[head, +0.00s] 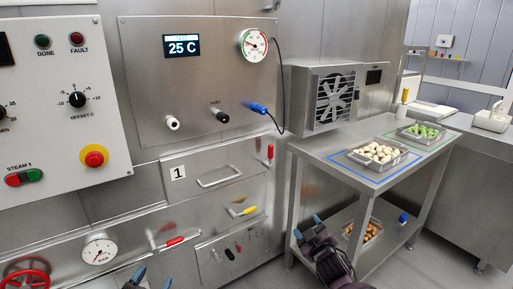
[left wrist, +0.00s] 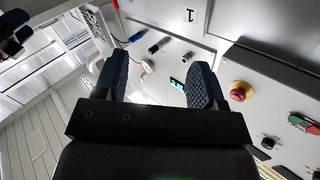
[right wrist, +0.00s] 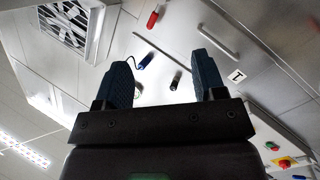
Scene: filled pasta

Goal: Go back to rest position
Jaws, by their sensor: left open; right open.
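My left gripper (head: 150,277) shows at the bottom edge of the head view, with only its blue fingertips in sight. In the left wrist view its two fingers (left wrist: 153,75) stand apart with nothing between them. My right gripper (head: 311,229) is in front of the steel table's lower shelf in the head view. In the right wrist view its fingers (right wrist: 163,70) are apart and empty. Both grippers are clear of the steel panel.
The steel table (head: 318,152) at right carries a tray of pale filled pasta (head: 377,152) and a tray of green pieces (head: 422,131). A lower tray (head: 364,231) holds orange-brown pieces. Handles, a gauge (head: 99,250) and a red handwheel (head: 27,276) project from the panel at left.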

